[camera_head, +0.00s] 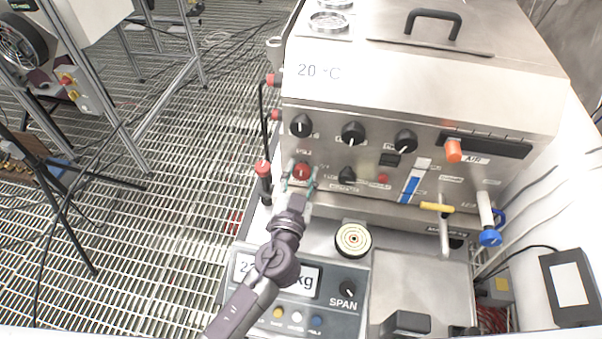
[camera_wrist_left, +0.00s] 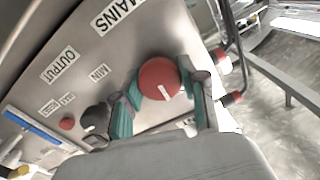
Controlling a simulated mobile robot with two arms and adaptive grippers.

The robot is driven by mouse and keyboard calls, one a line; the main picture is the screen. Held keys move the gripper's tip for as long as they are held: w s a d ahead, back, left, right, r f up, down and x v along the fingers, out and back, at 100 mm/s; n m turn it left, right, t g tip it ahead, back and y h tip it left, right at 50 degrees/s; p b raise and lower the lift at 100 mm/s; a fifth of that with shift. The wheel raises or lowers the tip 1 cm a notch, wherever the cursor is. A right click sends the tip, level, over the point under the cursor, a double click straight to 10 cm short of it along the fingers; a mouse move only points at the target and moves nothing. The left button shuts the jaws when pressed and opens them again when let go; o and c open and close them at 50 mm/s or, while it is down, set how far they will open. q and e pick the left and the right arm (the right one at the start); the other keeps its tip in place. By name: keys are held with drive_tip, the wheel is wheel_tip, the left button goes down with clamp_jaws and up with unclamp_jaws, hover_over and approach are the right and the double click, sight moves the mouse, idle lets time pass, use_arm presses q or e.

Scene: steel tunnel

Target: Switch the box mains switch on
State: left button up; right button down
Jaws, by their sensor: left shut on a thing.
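The mains switch is a round red knob (camera_head: 302,170) low on the left of the steel box's front panel (camera_head: 330,150). In the left wrist view the red knob (camera_wrist_left: 160,79) shows a white mark on its face, with the MAINS label (camera_wrist_left: 117,14) above it to the left. My left gripper (camera_head: 300,180) is at the knob. Its teal fingers (camera_wrist_left: 163,100) stand on both sides of the knob and are shut on it. My right gripper is in neither view.
Black knobs (camera_head: 353,133) line the panel, with an orange-capped air valve (camera_head: 453,151) and a blue-handled valve (camera_head: 490,238) at right. Red-tipped pipe fittings (camera_head: 263,168) stand close left of the gripper.

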use_arm(q)
drive_tip(key=m+b, duration=0.1)
drive_tip(key=m, duration=0.2)
drive_tip(key=shift+f, duration=0.1)
drive_tip(key=m, duration=0.4)
drive_tip(key=shift+m, duration=0.4)
drive_tip(key=m, duration=0.4)
drive_tip(key=shift+m, duration=0.3)
drive_tip(key=shift+m+p, duration=0.4)
drive_tip(key=shift+m, duration=1.8)
drive_tip(key=o, duration=1.2)
drive_tip(key=shift+c, duration=0.2)
